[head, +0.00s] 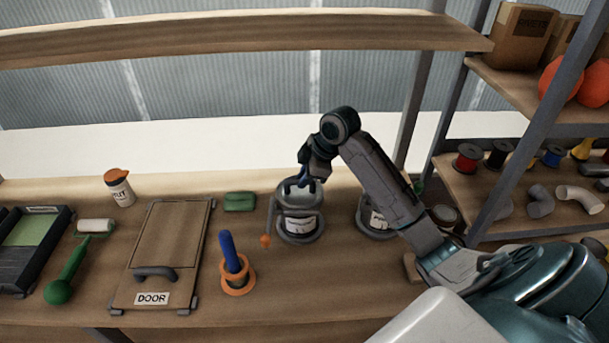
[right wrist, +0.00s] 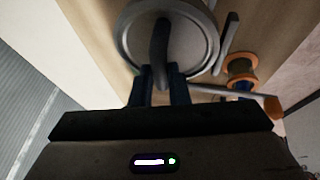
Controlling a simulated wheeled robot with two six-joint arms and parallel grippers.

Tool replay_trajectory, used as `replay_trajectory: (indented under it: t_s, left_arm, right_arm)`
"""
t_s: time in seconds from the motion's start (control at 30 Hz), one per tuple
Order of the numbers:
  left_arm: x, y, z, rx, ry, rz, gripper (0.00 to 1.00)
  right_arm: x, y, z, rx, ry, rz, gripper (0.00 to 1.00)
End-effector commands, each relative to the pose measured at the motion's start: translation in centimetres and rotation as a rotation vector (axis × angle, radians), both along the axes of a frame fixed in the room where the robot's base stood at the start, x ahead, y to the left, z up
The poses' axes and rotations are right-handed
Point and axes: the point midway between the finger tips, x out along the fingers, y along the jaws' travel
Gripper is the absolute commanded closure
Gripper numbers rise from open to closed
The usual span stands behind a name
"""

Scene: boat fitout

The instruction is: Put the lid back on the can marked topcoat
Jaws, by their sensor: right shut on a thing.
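My right gripper (head: 304,182) is over a grey can (head: 300,224) with a white label that I cannot read. In the right wrist view, my right gripper (right wrist: 160,78) is shut on the dark handle of a round grey lid (right wrist: 192,35). The lid is at the can's top; I cannot tell whether it is seated or slightly above. A second labelled can (head: 376,222) stands to the right, partly hidden by my right arm; its label is not readable. My left gripper is not in view.
A thin tool with an orange end (head: 265,240) is beside the can. An orange holder (head: 237,279) with a blue handle stands front left. A shelf overhangs behind.

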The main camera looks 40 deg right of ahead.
Motion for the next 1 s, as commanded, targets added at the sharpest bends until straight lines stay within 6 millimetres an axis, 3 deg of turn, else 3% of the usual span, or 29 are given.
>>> replay_trajectory:
  t_s: [0.93, 0.97, 1.0]
  left_arm:
    - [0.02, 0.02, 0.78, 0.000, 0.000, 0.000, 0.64]
    - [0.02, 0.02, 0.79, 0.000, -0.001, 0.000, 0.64]
    - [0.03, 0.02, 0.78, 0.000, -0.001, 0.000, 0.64]
  right_arm:
    - [0.04, 0.04, -0.21, 0.000, -0.001, 0.001, 1.00]
    - [0.04, 0.05, -0.20, 0.000, -0.001, 0.001, 0.83]
    - [0.04, 0.05, -0.20, 0.000, -0.001, 0.001, 0.75]
